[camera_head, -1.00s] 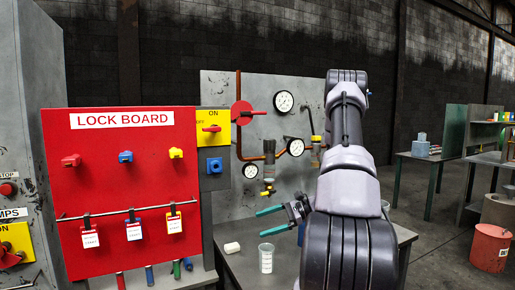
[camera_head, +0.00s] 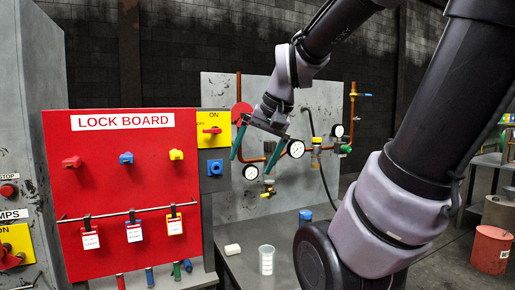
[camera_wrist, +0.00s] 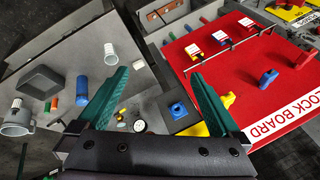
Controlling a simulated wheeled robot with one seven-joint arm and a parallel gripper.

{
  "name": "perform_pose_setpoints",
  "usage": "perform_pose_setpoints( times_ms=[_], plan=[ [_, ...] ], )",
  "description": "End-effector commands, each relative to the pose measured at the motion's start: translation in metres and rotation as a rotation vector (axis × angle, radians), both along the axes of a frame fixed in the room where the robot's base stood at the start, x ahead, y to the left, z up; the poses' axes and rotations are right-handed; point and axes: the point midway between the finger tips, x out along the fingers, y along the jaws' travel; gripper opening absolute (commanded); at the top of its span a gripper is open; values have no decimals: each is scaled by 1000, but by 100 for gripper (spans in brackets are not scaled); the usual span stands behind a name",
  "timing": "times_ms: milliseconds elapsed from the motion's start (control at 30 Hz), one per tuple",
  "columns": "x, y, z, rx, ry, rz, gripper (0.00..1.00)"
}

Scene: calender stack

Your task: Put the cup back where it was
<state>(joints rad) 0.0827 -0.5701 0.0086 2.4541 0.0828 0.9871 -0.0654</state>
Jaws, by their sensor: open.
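A translucent white cup (camera_head: 266,260) with markings stands upright on the grey bench (camera_head: 236,266), right of the lock board. A white ribbed, open-topped shape in the wrist view (camera_wrist: 111,55) looks like the same cup. My gripper (camera_head: 254,156) is raised in front of the gauge panel, above and behind the cup, with its green fingers pointing down. The fingers are spread wide with nothing between them. The wrist view (camera_wrist: 158,74) also shows them apart. My arm hides part of the bench's right side.
A small white cylinder (camera_head: 232,249) lies left of the cup. A blue container (camera_head: 305,216) stands farther back on the bench. The red lock board (camera_head: 130,190) stands at left; the panel with gauges (camera_head: 296,149) and pipes is behind. A dark tray (camera_wrist: 43,80) shows in the wrist view.

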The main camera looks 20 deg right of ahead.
Motion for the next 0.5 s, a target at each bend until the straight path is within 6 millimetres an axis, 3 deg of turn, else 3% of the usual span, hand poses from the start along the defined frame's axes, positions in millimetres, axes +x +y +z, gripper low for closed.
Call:
perform_pose_setpoints(
  times_ms=[200,500],
  plan=[
    [-24,1,24,-78,-158,44,100],
    [-27,0,27,-88,-178,47,100]
  ],
)
